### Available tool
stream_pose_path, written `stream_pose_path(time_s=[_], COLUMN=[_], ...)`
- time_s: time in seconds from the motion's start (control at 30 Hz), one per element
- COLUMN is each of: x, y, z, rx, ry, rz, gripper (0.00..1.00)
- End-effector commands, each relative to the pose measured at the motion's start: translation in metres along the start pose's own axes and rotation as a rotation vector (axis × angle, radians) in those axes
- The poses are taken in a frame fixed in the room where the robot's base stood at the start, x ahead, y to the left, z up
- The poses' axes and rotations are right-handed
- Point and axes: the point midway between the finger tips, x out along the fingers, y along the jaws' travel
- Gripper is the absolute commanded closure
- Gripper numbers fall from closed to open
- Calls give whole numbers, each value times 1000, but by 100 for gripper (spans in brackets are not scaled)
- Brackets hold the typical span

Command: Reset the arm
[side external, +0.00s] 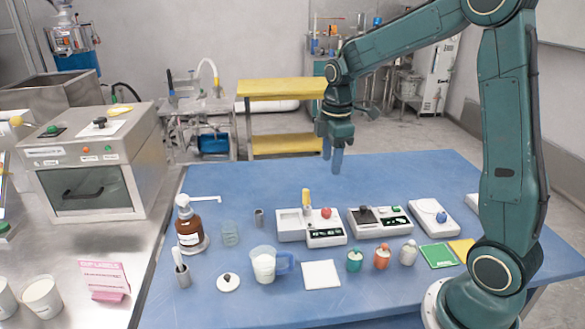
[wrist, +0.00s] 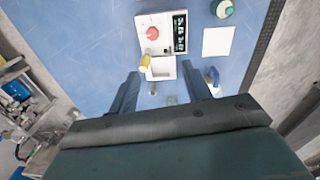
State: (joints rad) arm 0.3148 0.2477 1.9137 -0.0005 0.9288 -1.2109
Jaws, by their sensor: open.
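My gripper (side external: 332,160) hangs above the back of the blue table (side external: 400,172), pointing down with its fingers apart. In the wrist view its two fingers (wrist: 165,92) stand wide apart with nothing held between them. The grinder (side external: 312,228) is a white unit with a red knob and a yellow-handled piece standing in it. It sits on the table below and in front of my gripper, apart from it. The grinder also shows in the wrist view (wrist: 155,22), beyond the fingertips.
A brown pump bottle (side external: 188,226), a handled beaker (side external: 264,265) and several small bottles (side external: 382,256) stand nearer the front. The table's back area is clear.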

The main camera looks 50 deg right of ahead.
Motion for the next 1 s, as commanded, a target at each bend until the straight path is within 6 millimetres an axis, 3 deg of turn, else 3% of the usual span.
stream_pose_path(time_s=[0.2, 0.5, 1.0], x=[-38, -76, -103], y=[-38, -95, -189], z=[-7, -6, 12], rx=[136, 344, 684], ry=[37, 114, 297], rz=[65, 137, 196], gripper=[51, 51, 51])
